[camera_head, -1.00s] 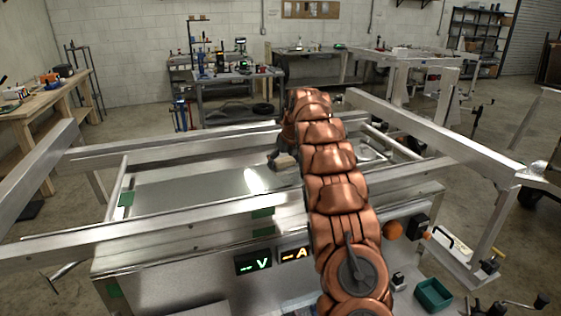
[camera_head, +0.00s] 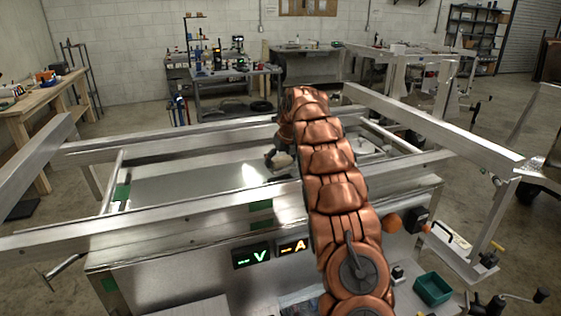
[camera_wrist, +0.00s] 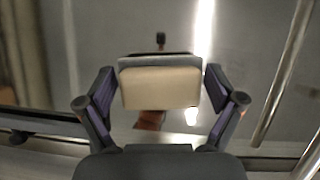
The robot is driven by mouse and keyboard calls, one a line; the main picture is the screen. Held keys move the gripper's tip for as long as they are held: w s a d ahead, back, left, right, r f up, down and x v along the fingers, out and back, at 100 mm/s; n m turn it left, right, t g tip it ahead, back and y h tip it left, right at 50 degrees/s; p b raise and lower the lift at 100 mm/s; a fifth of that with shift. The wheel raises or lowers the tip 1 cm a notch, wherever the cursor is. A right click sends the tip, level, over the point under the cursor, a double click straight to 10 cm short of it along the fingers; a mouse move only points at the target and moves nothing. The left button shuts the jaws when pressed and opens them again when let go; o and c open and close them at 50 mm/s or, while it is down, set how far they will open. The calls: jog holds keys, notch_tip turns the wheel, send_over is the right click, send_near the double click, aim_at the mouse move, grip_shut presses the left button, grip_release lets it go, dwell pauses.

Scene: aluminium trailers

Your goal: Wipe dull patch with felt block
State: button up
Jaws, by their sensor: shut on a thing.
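My gripper (camera_wrist: 160,95) is shut on the felt block (camera_wrist: 160,88), a cream block with a grey layer on its far side, held between the two fingers in the wrist view. In the head view the felt block (camera_head: 282,161) shows small beside my copper arm, over the shiny metal sheet (camera_head: 190,190) inside the trailer frame. I cannot tell whether the block touches the sheet. A bright streak lies on the sheet left of the block; I cannot make out a dull patch for certain. My arm hides part of the sheet.
Aluminium rails (camera_head: 200,215) cross in front of and behind the sheet. A box with green V and orange A displays (camera_head: 275,252) stands at the front. A green tray (camera_head: 433,290) is at lower right. Benches (camera_head: 235,85) stand at the back.

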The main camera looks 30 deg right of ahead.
aim_at(291, 157)
jog(key=shift+f, duration=1)
dwell(0.4)
jog(key=shift+s+d+r+p, duration=0.1)
jog(key=shift+s+d+p, duration=0.1)
jog(key=shift+d+p, duration=0.45)
jog(key=shift+s+d+r+p, duration=0.1)
jog(key=shift+s+d+p, duration=0.1)
jog(key=shift+d, duration=0.75)
jog(key=shift+s+d+f+p, duration=0.1)
jog(key=shift+s+d+p, duration=0.2)
jog(key=shift+d+p, duration=0.5)
jog(key=shift+s+d+f+p, duration=0.1)
jog(key=shift+s+d+p, duration=0.2)
jog(key=shift+d, duration=0.95)
jog(key=shift+s+d+f+p, duration=0.1)
jog(key=shift+s+d+p, duration=0.15)
jog(key=shift+d+p, duration=0.55)
jog(key=shift+s+d, duration=0.15)
jog(key=shift+d, duration=0.55)
jog(key=shift+s+d, duration=0.15)
jog(key=shift+d, duration=0.5)
jog(key=shift+r, duration=0.1)
jog(key=shift+a, duration=0.1)
